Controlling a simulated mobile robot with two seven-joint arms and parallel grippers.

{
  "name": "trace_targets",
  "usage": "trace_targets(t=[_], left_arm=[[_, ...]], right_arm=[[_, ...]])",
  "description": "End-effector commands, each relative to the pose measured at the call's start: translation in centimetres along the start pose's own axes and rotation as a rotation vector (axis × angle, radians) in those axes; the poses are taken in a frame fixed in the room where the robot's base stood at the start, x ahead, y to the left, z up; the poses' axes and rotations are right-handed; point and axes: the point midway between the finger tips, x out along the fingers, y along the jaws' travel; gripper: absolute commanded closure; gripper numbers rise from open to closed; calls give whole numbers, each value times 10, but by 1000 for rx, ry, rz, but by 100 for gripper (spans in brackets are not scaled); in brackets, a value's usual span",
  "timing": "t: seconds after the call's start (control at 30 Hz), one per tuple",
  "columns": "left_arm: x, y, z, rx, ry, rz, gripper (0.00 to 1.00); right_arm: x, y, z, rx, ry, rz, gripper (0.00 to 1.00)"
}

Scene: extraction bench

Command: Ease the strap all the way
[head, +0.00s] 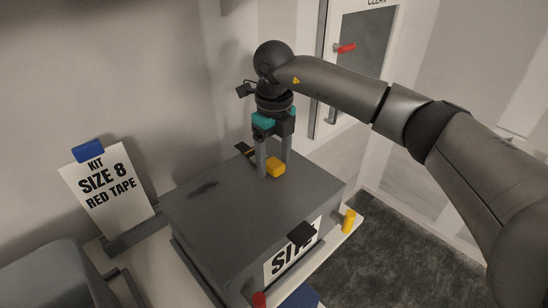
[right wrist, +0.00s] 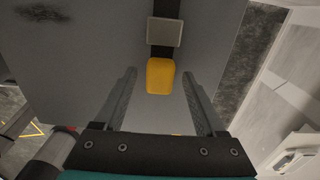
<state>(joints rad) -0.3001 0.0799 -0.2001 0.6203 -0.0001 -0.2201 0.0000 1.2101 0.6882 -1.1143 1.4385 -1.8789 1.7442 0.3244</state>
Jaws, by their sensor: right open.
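A grey box (head: 225,208) stands on a pale bench, with a black strap (head: 243,149) on its lid. In the right wrist view the strap (right wrist: 164,39) runs through a pale grey buckle (right wrist: 165,32) to a yellow tab (right wrist: 160,76). In the head view the tab (head: 277,169) lies at my right gripper's fingertips. My right gripper (head: 273,166) points down at the lid and is open. Its fingers stand on either side of the tab with gaps, as the right wrist view shows. Part of the strap is hidden behind my fingers. My left gripper is out of view.
A sign (head: 108,190) reading "KIT SIZE 8 RED TAPE" stands left of the box. A black piece (head: 302,234) covers part of the box's front label. A yellow peg (head: 349,221) and a red one (head: 258,299) are near the front. A wall (head: 130,75) stands behind.

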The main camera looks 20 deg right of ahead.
Motion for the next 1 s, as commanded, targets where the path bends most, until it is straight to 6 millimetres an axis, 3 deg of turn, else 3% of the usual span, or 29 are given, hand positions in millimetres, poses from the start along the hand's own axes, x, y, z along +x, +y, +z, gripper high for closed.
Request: trace_targets(t=[0.13, 0.27, 0.7, 1.0], left_arm=[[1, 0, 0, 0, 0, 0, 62], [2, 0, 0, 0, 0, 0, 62], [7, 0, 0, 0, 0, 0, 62], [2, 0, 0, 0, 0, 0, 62]], right_arm=[[-6, 0, 0, 0, -2, 0, 28], [-26, 0, 1, 0, -5, -1, 28], [-128, 0, 0, 0, -3, 0, 28], [-152, 0, 0, 0, -1, -1, 28]])
